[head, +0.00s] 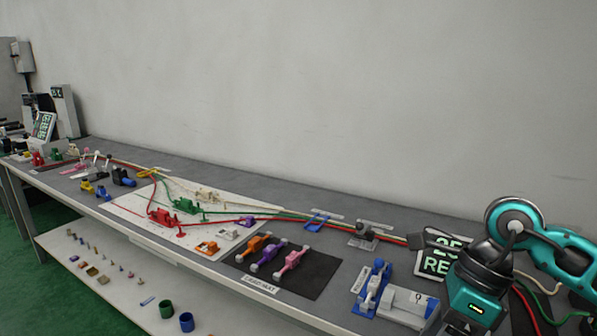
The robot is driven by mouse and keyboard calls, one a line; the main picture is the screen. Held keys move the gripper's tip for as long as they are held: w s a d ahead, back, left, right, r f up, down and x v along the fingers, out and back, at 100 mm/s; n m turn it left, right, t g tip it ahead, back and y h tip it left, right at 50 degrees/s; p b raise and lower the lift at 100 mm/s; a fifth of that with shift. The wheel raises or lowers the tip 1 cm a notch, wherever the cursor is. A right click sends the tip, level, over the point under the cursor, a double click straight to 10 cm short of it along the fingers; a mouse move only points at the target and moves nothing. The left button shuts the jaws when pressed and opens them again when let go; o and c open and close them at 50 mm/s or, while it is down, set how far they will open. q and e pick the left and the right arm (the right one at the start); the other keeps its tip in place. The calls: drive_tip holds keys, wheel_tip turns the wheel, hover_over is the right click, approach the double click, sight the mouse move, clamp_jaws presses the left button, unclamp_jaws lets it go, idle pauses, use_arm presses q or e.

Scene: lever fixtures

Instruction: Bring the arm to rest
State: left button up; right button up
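My teal and black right arm comes in from the right edge. Its wrist bends downward over the right end of the workbench (370,212), and my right gripper (462,328) is at the bottom edge of the view. Its fingers are mostly cut off or hidden, so I cannot tell if they are open or shut, or whether they hold anything. It is close to the right side of a white and grey fixture (408,306) with a blue lever part (372,284). My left arm and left gripper do not show.
A black mat (318,283) carries orange, purple and pink lever pieces. A white board (130,208) holds red and green fixtures, with cables running along the bench. A display panel (436,262) stands behind my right wrist. A lower shelf (75,245) holds small parts and cups.

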drive_tip(key=s+a+r+m+y+p, duration=0.1)
drive_tip(key=a+r+m+y, duration=0.25)
drive_tip(key=a+y, duration=0.4)
drive_tip(key=s+a+r+m+y+p, duration=0.15)
drive_tip(key=a+m+y, duration=0.25)
drive_tip(key=a+y, duration=0.4)
drive_tip(key=w+d+f+m+t+h, duration=0.1)
drive_tip(key=w+d+m+t+h, duration=0.15)
drive_tip(key=m+t, duration=0.6)
drive_tip(key=w+d+f+m+t+h, duration=0.1)
drive_tip(key=w+m+t, duration=0.2)
drive_tip(key=m+t, duration=0.55)
drive_tip(key=d+f+m+t+h, duration=0.1)
drive_tip(key=d+f+m+h, duration=0.5)
drive_tip(key=f+m+h, duration=0.55)
drive_tip(key=s+d+f+m+g+h, duration=0.1)
drive_tip(key=s+d+f+m+g, duration=0.1)
drive_tip(key=s+f+m+g, duration=0.1)
drive_tip(key=s+d+f+m+g+h+p, duration=0.1)
drive_tip(key=s+d+f+m+g+h, duration=0.1)
drive_tip(key=s+f+m, duration=0.4)
wheel_tip(320, 180, down, 4)
drive_tip(key=shift+s+f+m+g, duration=0.3)
drive_tip(key=shift+s+g, duration=0.2)
drive_tip(key=shift+s, duration=0.45)
